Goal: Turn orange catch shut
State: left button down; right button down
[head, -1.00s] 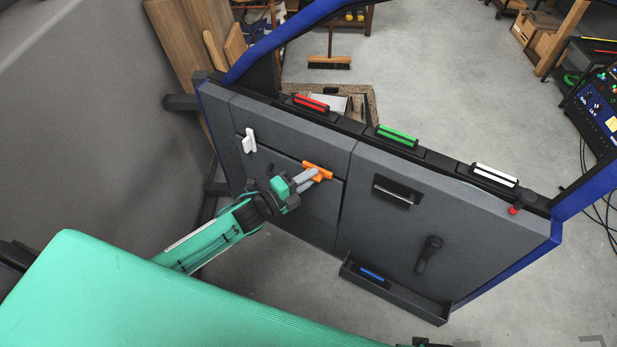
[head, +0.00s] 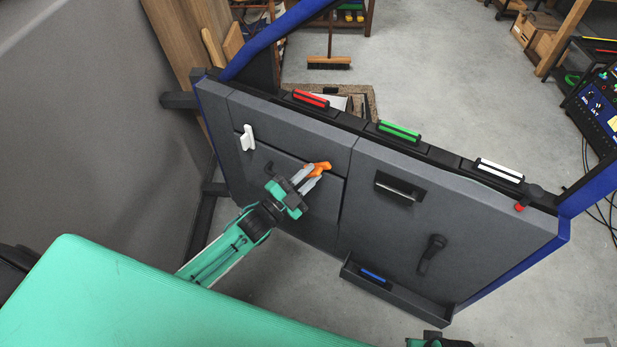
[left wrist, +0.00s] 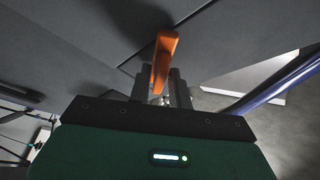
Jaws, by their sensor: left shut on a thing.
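The orange catch (head: 321,167) is on the grey door panel (head: 300,210), at the upper edge of the lower left section. It stands tilted, its upper right end free of my fingers. My left gripper (head: 307,178) is shut on the catch. In the left wrist view the orange catch (left wrist: 164,60) rises between the two fingers (left wrist: 163,88), close to upright in the picture. A small part of my right gripper (head: 428,341) shows at the bottom edge; its fingers cannot be made out.
A white catch (head: 248,138) sits on the panel to the left. Red (head: 311,98), green (head: 399,131) and white (head: 499,171) bars line the door's top ledge. A handle recess (head: 399,188), a dark crank (head: 431,254) and a tray with a blue bar (head: 373,274) are to the right.

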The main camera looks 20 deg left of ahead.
pick_arm(q)
jog(key=n+t+y, duration=0.1)
jog(key=n+y, duration=0.1)
jog(key=n, duration=0.2)
jog(key=n+t+y, duration=0.1)
jog(key=n+y, duration=0.1)
jog(key=n, duration=0.3)
jog(key=n+t+y, duration=0.1)
jog(key=n+t, duration=0.1)
jog(key=n, duration=0.3)
jog(key=shift+d+f+y, duration=0.15)
jog(key=shift+d+y, duration=0.05)
jog(key=shift+y, duration=0.2)
pick_arm(e)
jog(key=shift+w, duration=0.1)
pick_arm(q)
jog(key=shift+n, duration=0.3)
pick_arm(e)
jog(key=shift+f, duration=0.1)
pick_arm(q)
jog(key=c, duration=1.5)
grip_release()
